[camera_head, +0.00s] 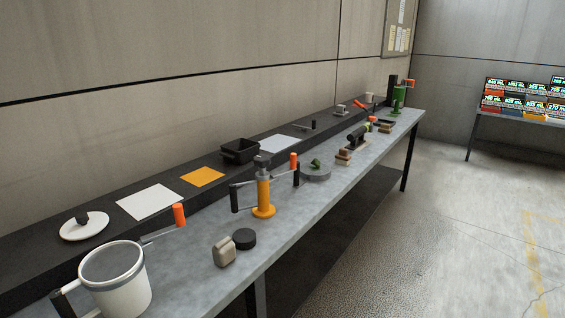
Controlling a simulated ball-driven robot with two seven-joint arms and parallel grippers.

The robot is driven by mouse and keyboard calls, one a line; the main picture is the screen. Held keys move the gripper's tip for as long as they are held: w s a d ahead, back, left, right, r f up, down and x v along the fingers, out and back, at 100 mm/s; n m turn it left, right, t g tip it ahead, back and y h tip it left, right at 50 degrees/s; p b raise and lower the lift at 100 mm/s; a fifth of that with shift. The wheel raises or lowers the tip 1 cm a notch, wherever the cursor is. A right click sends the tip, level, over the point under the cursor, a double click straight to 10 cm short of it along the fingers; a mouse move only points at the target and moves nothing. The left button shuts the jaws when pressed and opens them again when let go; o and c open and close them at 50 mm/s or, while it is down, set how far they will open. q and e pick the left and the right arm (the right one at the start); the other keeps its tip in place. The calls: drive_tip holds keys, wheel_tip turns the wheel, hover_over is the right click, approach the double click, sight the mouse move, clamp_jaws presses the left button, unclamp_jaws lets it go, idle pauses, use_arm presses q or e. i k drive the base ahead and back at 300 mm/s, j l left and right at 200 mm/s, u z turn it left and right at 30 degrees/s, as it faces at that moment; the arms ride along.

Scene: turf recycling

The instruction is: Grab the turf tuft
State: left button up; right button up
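Neither of my grippers can be made out in the head view.
The bench (300,222) holds a white cranked pot (122,290), an orange hand-cranked device (263,195), a beige block (223,251), a black puck (244,239) and a black tray (239,151). Clear floor (450,235) lies right, before a display table (515,125).

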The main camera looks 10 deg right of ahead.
sight(316, 162)
drive_tip(key=i+l+u, duration=0.35)
drive_tip(key=l, duration=0.2)
drive_tip(key=i+l+u, duration=0.2)
drive_tip(key=l+u, duration=0.2)
drive_tip(key=l, duration=0.25)
